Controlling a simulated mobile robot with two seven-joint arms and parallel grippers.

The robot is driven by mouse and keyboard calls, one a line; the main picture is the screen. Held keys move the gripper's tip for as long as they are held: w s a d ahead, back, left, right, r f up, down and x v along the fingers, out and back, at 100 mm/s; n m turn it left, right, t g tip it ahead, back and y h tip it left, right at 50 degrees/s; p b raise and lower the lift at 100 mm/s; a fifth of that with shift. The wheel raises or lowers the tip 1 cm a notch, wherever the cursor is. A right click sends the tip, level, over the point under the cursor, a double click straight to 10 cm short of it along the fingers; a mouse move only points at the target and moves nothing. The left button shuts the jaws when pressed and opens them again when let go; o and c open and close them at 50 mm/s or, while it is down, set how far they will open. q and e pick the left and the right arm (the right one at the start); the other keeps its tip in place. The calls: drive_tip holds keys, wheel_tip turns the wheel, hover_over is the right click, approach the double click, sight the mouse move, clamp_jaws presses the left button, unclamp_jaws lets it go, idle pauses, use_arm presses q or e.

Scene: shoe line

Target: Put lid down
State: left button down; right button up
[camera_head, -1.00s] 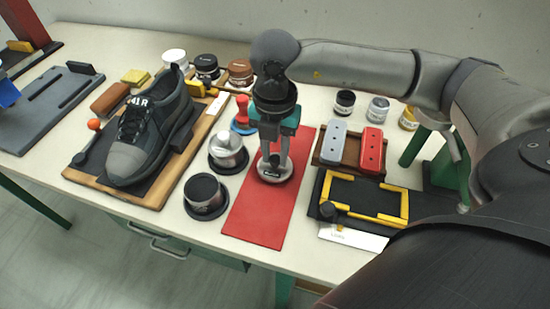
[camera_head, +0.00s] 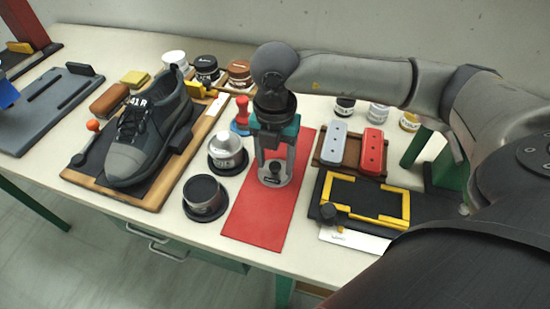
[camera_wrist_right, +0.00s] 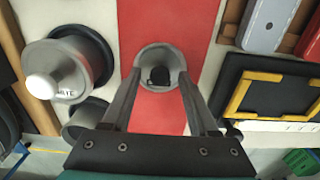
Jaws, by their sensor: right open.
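The lid (camera_head: 276,174) is a grey metal round piece on the red mat (camera_head: 262,218). In the right wrist view the lid (camera_wrist_right: 160,62) shows a pale rim and a dark middle. My right gripper (camera_head: 273,165) points down over it with its fingers apart. In the right wrist view the fingers of my right gripper (camera_wrist_right: 163,88) reach toward the lid's two sides; I cannot tell whether they touch it. An open tin with dark content (camera_head: 204,194) stands left of the mat. My left gripper is not in view.
A silver-topped tin (camera_head: 227,151) stands close left of the mat. A shoe (camera_head: 148,135) lies on a wooden board further left. Red (camera_head: 372,150) and grey (camera_head: 334,143) blocks sit in a tray at right, behind a yellow-cornered black plate (camera_head: 368,197). The mat's front is clear.

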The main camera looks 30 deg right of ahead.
sight(275, 166)
drive_tip(key=shift+r, duration=0.1)
drive_tip(key=shift+r, duration=0.3)
wheel_tip(275, 166, up, 12)
drive_tip(key=p, duration=0.2)
drive_tip(key=shift+f+p, duration=0.2)
drive_tip(key=shift+p, duration=0.1)
